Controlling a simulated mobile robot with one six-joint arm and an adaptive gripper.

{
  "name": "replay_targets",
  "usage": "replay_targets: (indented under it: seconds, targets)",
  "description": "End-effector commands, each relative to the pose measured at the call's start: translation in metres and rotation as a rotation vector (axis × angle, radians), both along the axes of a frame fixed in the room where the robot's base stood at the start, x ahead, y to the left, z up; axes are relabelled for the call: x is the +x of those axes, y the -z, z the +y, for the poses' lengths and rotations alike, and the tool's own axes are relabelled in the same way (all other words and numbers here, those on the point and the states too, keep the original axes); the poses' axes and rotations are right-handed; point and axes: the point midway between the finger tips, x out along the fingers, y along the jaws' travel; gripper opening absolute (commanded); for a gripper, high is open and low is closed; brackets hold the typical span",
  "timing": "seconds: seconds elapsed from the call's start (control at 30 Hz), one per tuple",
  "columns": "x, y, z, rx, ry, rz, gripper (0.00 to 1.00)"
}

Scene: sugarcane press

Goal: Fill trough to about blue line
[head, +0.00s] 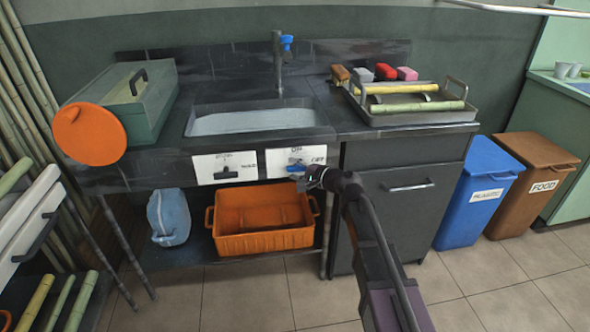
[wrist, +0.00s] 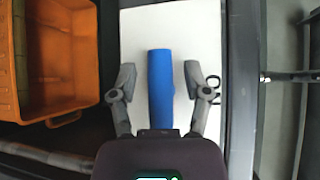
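The trough (head: 188,125) is a sink set in the dark counter, with a pale surface inside; I cannot make out a blue line or tell the water level. A tap (head: 278,62) with a blue knob (head: 287,42) stands behind it. Below the trough's right side, a white panel (head: 275,161) carries a blue handle (head: 297,167). In the wrist view the blue handle (wrist: 160,88) stands lengthwise between the fingers of my gripper (wrist: 160,75). The fingers are open, one on each side, with gaps to the handle. In the head view my gripper (head: 310,179) is at this panel.
A second white panel (head: 225,167) with a black handle is to the left. An orange crate (head: 265,241) sits on the shelf below. A metal tray (head: 418,117) with cane lies on the right counter. Blue and brown bins stand right; floor in front is clear.

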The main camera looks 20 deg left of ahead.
Motion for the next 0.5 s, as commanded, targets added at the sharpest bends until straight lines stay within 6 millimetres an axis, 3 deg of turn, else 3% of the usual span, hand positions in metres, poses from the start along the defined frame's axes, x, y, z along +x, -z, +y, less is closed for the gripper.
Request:
replay_targets:
  seconds: [0.5]
  targets:
    - [-0.0001,0.0013,-0.0004,0.029,0.0,0.016,0.63]
